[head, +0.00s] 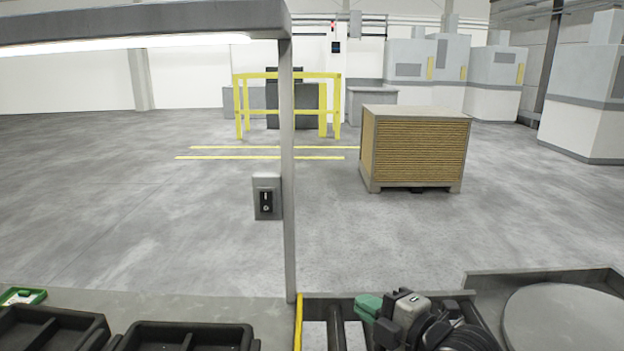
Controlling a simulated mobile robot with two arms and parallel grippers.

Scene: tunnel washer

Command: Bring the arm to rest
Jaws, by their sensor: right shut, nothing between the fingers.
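My right gripper (369,307) shows at the bottom of the head view, right of centre, with its green fingertips pointing to the left. The fingers are together and I see nothing held between them. My right arm's dark wrist and links run down to the bottom edge behind it. The gripper is over or beside a dark roller section; its exact height above it I cannot tell. My left arm and gripper are not in the picture.
Black trays (190,335) and a green item (22,297) lie at the bottom left. A grey round plate (565,318) is at the bottom right. A grey post (288,180) carries a switch box (267,197). Beyond are open floor, a slatted crate (417,148) and yellow railings (240,105).

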